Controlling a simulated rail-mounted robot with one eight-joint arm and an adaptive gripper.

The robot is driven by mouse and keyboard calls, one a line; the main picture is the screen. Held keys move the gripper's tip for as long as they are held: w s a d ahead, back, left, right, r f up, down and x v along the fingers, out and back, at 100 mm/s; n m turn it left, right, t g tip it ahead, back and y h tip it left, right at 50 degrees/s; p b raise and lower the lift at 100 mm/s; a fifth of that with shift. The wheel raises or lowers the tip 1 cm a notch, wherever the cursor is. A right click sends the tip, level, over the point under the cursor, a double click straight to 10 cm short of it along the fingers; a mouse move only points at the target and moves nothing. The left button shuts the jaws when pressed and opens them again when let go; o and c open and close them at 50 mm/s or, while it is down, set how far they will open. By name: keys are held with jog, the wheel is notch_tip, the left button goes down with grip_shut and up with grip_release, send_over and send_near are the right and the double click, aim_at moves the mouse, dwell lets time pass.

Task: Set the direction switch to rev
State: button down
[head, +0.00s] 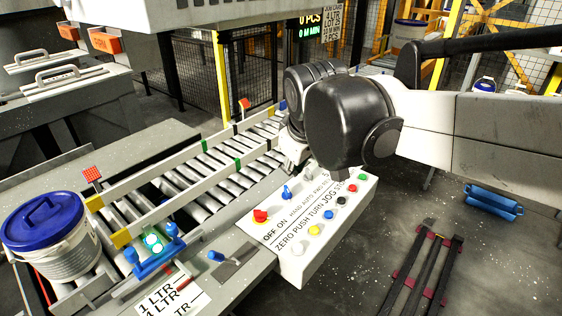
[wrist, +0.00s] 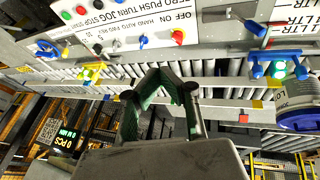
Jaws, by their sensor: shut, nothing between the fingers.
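The white control panel (head: 305,222) stands beside the roller conveyor and carries rows of knobs and buttons. A blue knob (wrist: 143,40) is by HAND AUTO and a red one (wrist: 178,36) by OFF ON. My gripper (wrist: 168,74) is shut and empty, apart from the knobs.
The roller conveyor (head: 222,160) runs behind the panel, with side rails. A white pail with a blue lid (head: 45,222) stands at its near left end. A blue fixture with a green light (head: 153,242) is by the rail. Floor right of the panel is open, with dark rails (head: 425,265).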

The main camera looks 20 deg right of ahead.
jog(key=w+d+f+n+g+b, duration=0.2)
jog(key=w+d+n, duration=0.15)
jog(key=w, duration=0.65)
jog(key=n+g+h+b, duration=0.3)
jog(key=n+g, duration=0.1)
jog(key=n, duration=0.5)
send_over(297, 184)
jog(key=a, duration=0.5)
notch_tip(297, 184, down, 18)
jog(key=shift+w+f, duration=0.25)
jog(key=shift+w, duration=0.15)
jog(key=shift+m, duration=0.25)
jog(key=b+x, duration=0.1)
jog(key=x, duration=0.9)
jog(key=shift+w, duration=0.15)
jog(key=shift+s+d, duration=0.2)
jog(key=shift+d, duration=1.8)
jog(key=shift+a+t, duration=0.2)
jog(key=shift+t, duration=0.1)
